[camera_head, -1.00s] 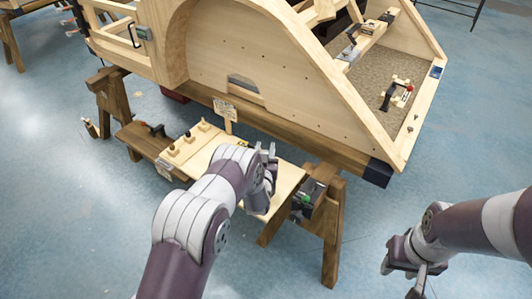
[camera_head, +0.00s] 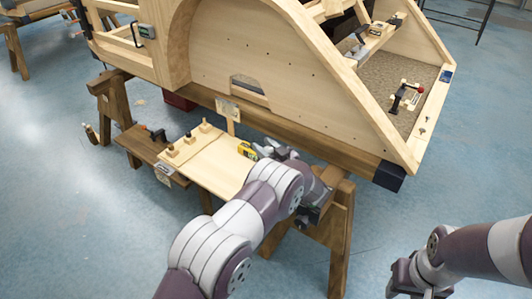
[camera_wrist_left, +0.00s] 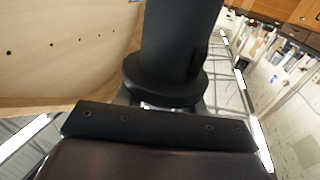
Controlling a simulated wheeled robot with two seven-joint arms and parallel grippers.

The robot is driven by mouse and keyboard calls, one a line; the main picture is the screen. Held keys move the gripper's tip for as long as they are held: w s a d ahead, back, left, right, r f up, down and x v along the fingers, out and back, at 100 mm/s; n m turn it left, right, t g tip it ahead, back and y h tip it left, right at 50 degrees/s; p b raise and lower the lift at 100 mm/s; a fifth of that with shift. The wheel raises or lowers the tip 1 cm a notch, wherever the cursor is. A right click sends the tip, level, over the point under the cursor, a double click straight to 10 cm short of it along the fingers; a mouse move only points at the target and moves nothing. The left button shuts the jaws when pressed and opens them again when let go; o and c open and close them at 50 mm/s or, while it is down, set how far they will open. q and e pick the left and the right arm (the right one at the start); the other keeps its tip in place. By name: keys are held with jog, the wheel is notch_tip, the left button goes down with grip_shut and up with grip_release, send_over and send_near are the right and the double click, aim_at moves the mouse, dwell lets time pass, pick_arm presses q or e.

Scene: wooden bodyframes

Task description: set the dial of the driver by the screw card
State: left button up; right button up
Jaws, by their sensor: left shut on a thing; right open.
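My left gripper (camera_head: 268,150) is over the right part of the pale bench board, shut on the driver. The driver's yellow part (camera_head: 246,150) shows just left of the fingers in the head view. In the left wrist view a black, round-collared part of the driver (camera_wrist_left: 172,60) stands in front of my wrist; the fingertips are hidden behind it. The dial and its setting cannot be made out. A small card (camera_head: 228,108) stands upright behind the board, its print too small to read. My right gripper (camera_head: 418,292) is open at the bottom edge, partly cut off.
The large wooden bodyframe (camera_head: 270,60) rises behind the bench. A sawhorse (camera_head: 340,235) stands at right, partly behind my left arm.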

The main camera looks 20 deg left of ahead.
pick_arm(q)
jog(key=shift+n+g+y, duration=0.3)
dwell(0.4)
jog(key=o, duration=1)
jog(key=shift+a, duration=0.1)
jog(key=shift+c, duration=0.2)
jog(key=v, duration=1.2)
jog(key=shift+s+d, duration=0.2)
jog(key=shift+d, duration=0.15)
